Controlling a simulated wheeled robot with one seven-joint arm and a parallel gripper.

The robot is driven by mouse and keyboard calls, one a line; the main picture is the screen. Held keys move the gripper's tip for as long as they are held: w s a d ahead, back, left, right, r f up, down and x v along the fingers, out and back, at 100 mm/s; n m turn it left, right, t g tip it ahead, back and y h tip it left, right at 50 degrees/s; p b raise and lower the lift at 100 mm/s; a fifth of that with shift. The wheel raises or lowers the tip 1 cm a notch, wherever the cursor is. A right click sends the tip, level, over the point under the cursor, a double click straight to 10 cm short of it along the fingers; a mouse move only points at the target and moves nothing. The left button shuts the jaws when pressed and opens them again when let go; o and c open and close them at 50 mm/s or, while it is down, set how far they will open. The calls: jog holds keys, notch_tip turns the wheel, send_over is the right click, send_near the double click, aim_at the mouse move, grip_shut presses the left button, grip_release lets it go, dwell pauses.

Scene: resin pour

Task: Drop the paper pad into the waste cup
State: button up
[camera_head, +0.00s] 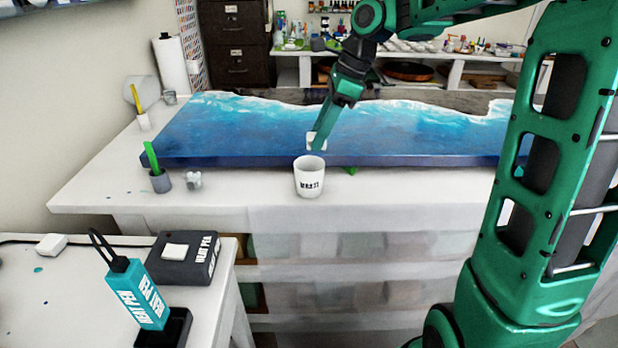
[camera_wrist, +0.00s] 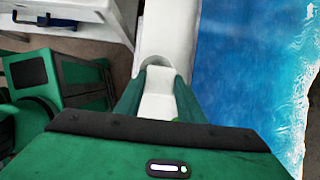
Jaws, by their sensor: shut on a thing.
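My gripper (camera_head: 318,143) is shut on the white paper pad (camera_head: 310,137). It holds the pad just above the waste cup, near the front edge of the blue resin slab. The white waste cup (camera_head: 309,183) stands upright on the white table with dark lettering on its side. In the wrist view, the pad (camera_wrist: 158,107) shows between the two green fingers, and part of the cup's rim (camera_wrist: 155,59) shows beyond it. The inside of the cup is mostly hidden.
The blue resin slab (camera_head: 240,130) fills most of the white table (camera_head: 100,180). A grey cup with a green stick (camera_head: 160,181) and a small clear item (camera_head: 194,181) stand left of the waste cup. A side table (camera_head: 60,300) holds a dark box (camera_head: 185,265) and a teal block (camera_head: 137,295).

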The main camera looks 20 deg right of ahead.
jog(key=o, duration=1.1)
jog(key=v, duration=1)
jog(key=shift+d+r, duration=0.15)
jog(key=shift+r, duration=0.15)
jog(key=s+d+f+n+h, duration=0.1)
jog(key=s+d+f+n, duration=0.3)
jog(key=s, duration=0.6)
jog(key=s+d+f+n+g+h, duration=0.1)
jog(key=s+d+f+n, duration=0.3)
jog(key=s+f+n, duration=0.2)
jog(key=s+d+f+n+h, duration=0.2)
jog(key=s+d+f+n, duration=0.3)
jog(key=s+f, duration=0.4)
jog(key=s, duration=0.5)
